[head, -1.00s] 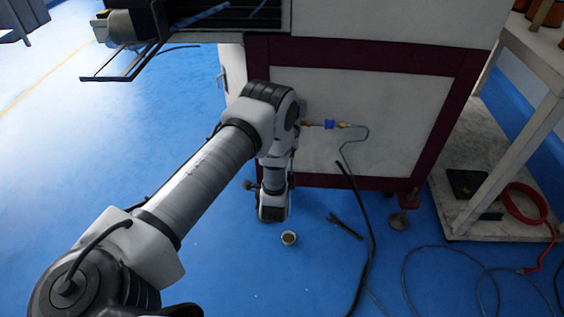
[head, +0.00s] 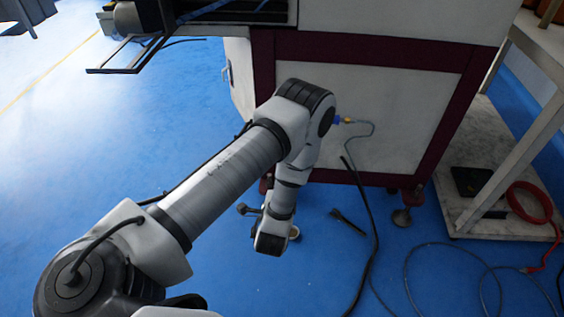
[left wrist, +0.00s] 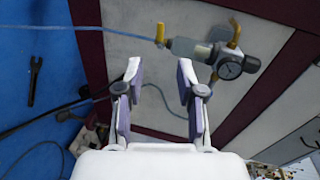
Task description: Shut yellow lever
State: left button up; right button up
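The yellow lever (left wrist: 160,34) shows in the left wrist view at the top middle. It sits at the junction of a light blue hose and a clear-bodied fitting (left wrist: 188,48), with a pressure gauge (left wrist: 230,67) to the right. My left gripper (left wrist: 160,78) is open and empty, its two fingers apart and pointing toward the panel, below the lever in the picture. No contact with the lever shows. In the head view my left arm hides the gripper and the lever; only a brass fitting (head: 348,120) and its thin hose show past the elbow. My right gripper is not in view.
The white machine panel (head: 400,120) with its dark red frame stands ahead. A black cable (head: 366,230) and a dark forked tool (head: 347,221) lie on the blue floor. A white shelf stand (head: 460,215) with a red cable (head: 530,203) is at the right.

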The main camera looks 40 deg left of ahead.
pick_arm(q)
jog(key=s+a+f+g+y+b, duration=0.1)
jog(key=a+f+g+y+b, duration=0.2)
jog(key=f+g+b, duration=0.15)
jog(key=w+d+r+n+y+b, duration=0.2)
jog(key=w+r+n+b, duration=0.15)
jog(key=w+b, duration=0.45)
jog(key=shift+n, duration=0.25)
jog(key=b+x, duration=0.1)
jog(key=x, duration=0.2)
jog(key=b+x, duration=0.2)
jog(key=x, duration=0.2)
jog(key=shift+s+f, duration=0.1)
jog(key=shift+f, duration=0.15)
jog(key=shift+a, duration=0.2)
jog(key=shift+r, duration=0.15)
grip_shut()
